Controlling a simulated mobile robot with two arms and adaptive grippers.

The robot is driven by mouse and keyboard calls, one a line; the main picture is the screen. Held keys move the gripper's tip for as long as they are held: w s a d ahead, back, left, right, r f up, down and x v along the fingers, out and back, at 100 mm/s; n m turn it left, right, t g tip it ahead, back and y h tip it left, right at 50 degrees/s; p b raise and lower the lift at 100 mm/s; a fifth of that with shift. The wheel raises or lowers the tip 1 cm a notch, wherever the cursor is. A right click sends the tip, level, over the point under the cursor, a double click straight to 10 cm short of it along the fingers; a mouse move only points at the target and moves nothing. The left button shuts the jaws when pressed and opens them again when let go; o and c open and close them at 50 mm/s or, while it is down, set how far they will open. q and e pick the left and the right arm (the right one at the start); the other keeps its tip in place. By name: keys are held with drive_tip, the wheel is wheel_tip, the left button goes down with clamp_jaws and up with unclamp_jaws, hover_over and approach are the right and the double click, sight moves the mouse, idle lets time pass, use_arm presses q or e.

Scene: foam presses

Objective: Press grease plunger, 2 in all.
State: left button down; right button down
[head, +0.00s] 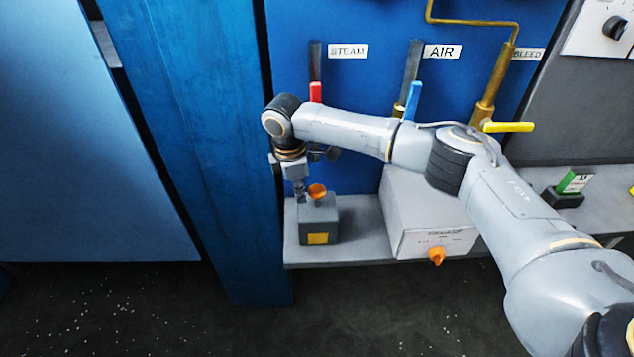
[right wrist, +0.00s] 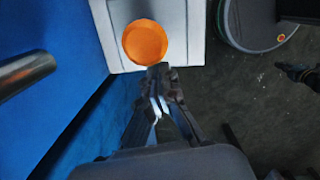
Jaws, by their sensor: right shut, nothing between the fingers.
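The grease plunger is an orange round knob (head: 317,191) on top of a small grey box (head: 318,213) with a yellow label. The box stands at the left end of a grey shelf. In the right wrist view the orange knob (right wrist: 145,41) is a full disc just beyond my fingertips. My right gripper (head: 301,198) points down beside the knob, at its left in the head view. Its fingers (right wrist: 159,72) are shut and empty. I cannot tell whether the fingertips touch the knob. My left gripper is out of view.
A larger pale box (head: 425,215) with an orange knob (head: 437,255) on its front stands to the right. Red (head: 316,92), blue (head: 413,100) and yellow (head: 508,127) valve handles are behind my right arm. A blue post (head: 205,130) stands close left of the grey box.

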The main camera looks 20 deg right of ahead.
drive_tip(key=shift+w+d, duration=0.1)
wheel_tip(320, 180, up, 12)
drive_tip(key=a, duration=0.1)
drive_tip(key=shift+a, duration=0.2)
drive_tip(key=shift+f, duration=0.15)
idle(0.5)
